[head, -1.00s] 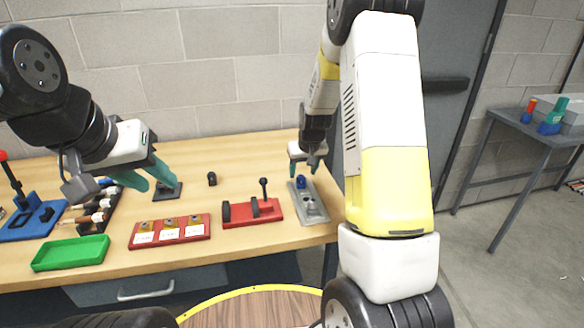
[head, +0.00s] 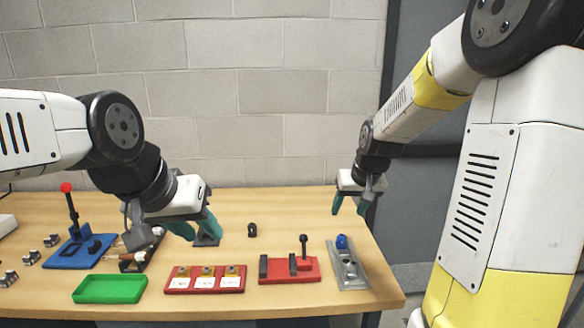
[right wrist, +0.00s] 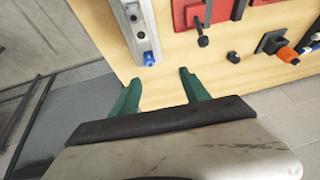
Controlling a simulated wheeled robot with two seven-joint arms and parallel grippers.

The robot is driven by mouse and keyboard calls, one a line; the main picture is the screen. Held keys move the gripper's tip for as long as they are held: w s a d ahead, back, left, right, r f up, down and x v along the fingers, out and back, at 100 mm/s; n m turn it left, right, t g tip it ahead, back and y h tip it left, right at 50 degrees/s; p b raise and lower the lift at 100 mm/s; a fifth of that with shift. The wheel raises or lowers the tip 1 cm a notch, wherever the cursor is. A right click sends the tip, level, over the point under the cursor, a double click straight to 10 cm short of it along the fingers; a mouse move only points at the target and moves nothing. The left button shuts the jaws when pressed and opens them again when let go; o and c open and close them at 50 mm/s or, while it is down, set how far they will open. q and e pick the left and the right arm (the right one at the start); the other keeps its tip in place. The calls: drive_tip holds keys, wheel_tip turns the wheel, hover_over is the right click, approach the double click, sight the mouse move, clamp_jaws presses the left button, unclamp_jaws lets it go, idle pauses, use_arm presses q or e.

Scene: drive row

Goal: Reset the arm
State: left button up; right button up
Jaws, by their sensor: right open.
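My right gripper (head: 350,209) is open and empty, in the air over the back right of the bench, behind the grey fixture (head: 351,279) with its blue knob (head: 342,242). In the right wrist view its green fingers (right wrist: 161,80) are spread over bare wood, apart from the grey fixture (right wrist: 137,30) and blue knob (right wrist: 150,58). My left gripper (head: 197,228) hangs over the bench left of centre, fingers apart. It partly hides a black stand (head: 207,241), which shows an orange part (right wrist: 287,54) in the right wrist view.
The wooden bench (head: 290,210) holds a red lever block (head: 288,277), a red panel (head: 205,289), a green tray (head: 110,298), a blue lever stand (head: 80,252) and a small black piece (head: 252,230). The back right bench is bare. A block wall stands behind.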

drive_tip(key=s+a+r, duration=0.1)
drive_tip(key=s+r, duration=0.2)
drive_tip(key=s, duration=0.4)
drive_tip(key=s+a+r, duration=0.1)
drive_tip(key=s+r, duration=0.2)
drive_tip(key=s, duration=0.5)
drive_tip(key=s+a+r+t+y, duration=0.1)
drive_tip(key=s+r, duration=0.3)
drive_tip(key=s, duration=0.4)
